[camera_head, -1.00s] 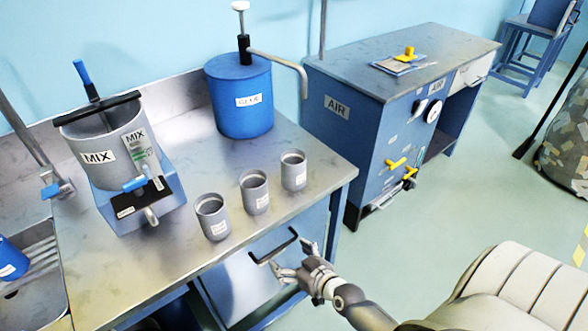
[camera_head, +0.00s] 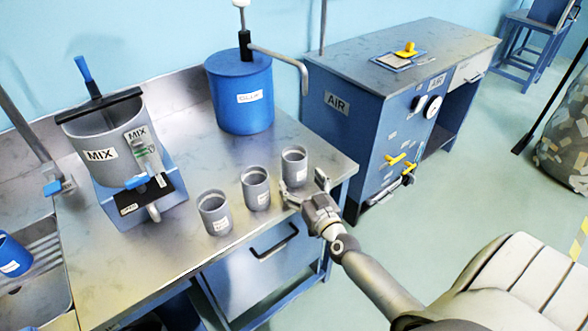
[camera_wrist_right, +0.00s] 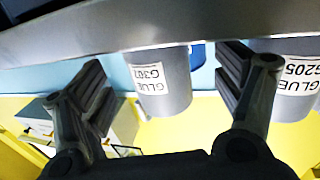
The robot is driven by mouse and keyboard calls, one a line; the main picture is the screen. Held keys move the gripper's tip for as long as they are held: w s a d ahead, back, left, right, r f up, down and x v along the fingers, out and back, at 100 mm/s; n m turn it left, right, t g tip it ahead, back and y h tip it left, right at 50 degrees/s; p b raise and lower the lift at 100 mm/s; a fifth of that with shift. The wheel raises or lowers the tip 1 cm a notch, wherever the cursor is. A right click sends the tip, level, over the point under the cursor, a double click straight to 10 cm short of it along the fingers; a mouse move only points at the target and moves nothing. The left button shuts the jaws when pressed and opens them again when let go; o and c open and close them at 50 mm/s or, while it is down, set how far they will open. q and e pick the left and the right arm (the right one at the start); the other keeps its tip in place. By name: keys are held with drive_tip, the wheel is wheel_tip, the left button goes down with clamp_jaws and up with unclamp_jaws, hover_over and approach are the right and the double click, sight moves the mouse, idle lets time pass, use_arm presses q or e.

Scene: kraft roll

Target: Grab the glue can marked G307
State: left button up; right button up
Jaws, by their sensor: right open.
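Three grey cans stand upright in a row near the table's front edge in the head view. In the right wrist view, which is upside down, the can marked G307 (camera_wrist_right: 168,95) stands between my spread fingers, some way ahead of them. A can marked G205 (camera_wrist_right: 292,95) is beside it. The G307 can matches the rightmost can (camera_head: 294,165) in the head view, and G205 the middle one (camera_head: 256,188). The left can (camera_head: 214,212) has an unreadable label. My right gripper (camera_head: 304,187) is open and empty, just in front of the rightmost can. My left gripper is out of view.
The metal table (camera_head: 180,245) has its front edge close to my right gripper. A blue glue drum (camera_head: 240,92) with a pump stands behind the cans. A MIX pot (camera_head: 105,145) stands left. A drawer handle (camera_head: 275,240) juts out below. The AIR cabinet (camera_head: 338,125) is right.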

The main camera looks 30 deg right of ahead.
drive_tip(key=shift+w+d+r, duration=0.1)
drive_tip(key=shift+w+d, duration=0.15)
drive_tip(key=shift+w, duration=0.75)
drive_tip(key=shift+w+d+f, duration=0.1)
drive_tip(key=shift+w+d, duration=0.1)
drive_tip(key=shift+w, duration=0.75)
drive_tip(key=shift+w+d+r, duration=0.1)
drive_tip(key=shift+w+d, duration=0.15)
drive_tip(key=shift+w, duration=0.75)
drive_tip(key=c, duration=1.1)
drive_tip(key=shift+c, duration=0.2)
drive_tip(key=shift+r, duration=0.15)
